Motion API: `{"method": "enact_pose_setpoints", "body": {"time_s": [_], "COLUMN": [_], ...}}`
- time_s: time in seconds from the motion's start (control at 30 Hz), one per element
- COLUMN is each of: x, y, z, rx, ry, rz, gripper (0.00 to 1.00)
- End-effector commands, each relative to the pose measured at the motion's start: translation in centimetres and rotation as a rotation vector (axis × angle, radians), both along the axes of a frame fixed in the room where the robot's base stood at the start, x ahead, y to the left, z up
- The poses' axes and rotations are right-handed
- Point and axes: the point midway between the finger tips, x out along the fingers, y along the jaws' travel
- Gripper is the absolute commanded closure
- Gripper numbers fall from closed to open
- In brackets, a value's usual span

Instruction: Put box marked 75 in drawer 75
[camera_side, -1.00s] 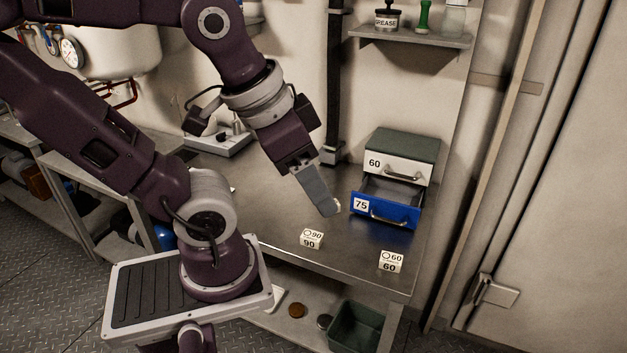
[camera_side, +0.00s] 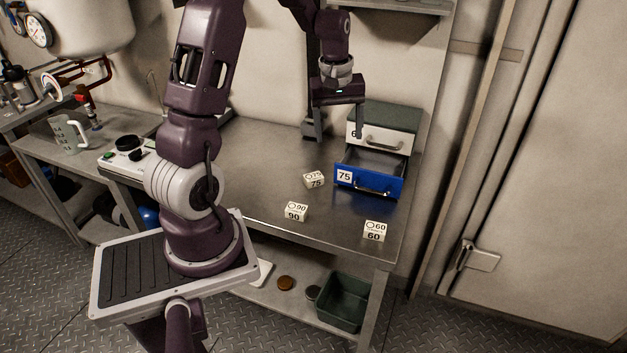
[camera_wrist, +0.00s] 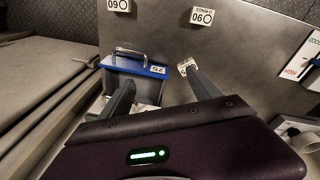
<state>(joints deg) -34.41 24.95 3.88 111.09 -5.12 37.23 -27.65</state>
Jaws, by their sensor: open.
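The white box marked 75 (camera_side: 314,179) sits on the metal bench, left of the blue drawer marked 75 (camera_side: 366,180). The drawer is pulled out, and its dark inside shows behind the front. My gripper (camera_side: 335,132) is open and empty, raised near the grey-green drawer cabinet (camera_side: 388,115), with its fingers pointing down. In the wrist view the box marked 75 (camera_wrist: 186,66) shows beyond the right finger, which hides part of it. The blue drawer front (camera_wrist: 135,67) shows beyond the left finger. My gripper (camera_wrist: 163,90) has nothing between its fingers.
A box marked 90 (camera_side: 296,211) and a box marked 60 (camera_side: 375,231) stand near the bench's front edge. The closed white drawer (camera_side: 385,138) lies above the blue one. A dark post (camera_side: 313,125) stands at the back.

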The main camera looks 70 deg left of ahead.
Motion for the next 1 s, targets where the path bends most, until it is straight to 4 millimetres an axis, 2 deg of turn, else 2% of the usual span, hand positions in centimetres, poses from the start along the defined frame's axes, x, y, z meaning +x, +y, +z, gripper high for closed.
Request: {"method": "enact_pose_setpoints", "body": {"time_s": [0.03,0.1,0.2,0.33,0.7,0.97,1.0], "x": [-0.4,-1.2,-2.1,-2.6,-2.5,-2.5,-2.5], "y": [3.0,6.1,8.3,9.0,8.5,8.6,8.6], "z": [-3.6,-7.4,-10.5,-12.2,-18.2,-18.7,-18.7], "rx": [-0.029,-0.051,-0.067,-0.072,-0.075,-0.072,-0.072], "ry": [0.038,0.068,0.091,0.1,0.102,0.099,0.1], "rz": [0.111,0.235,0.332,0.366,0.362,0.36,0.36], "gripper": [0.27,0.27,0.27,0.27,0.27,0.27,0.35]}}
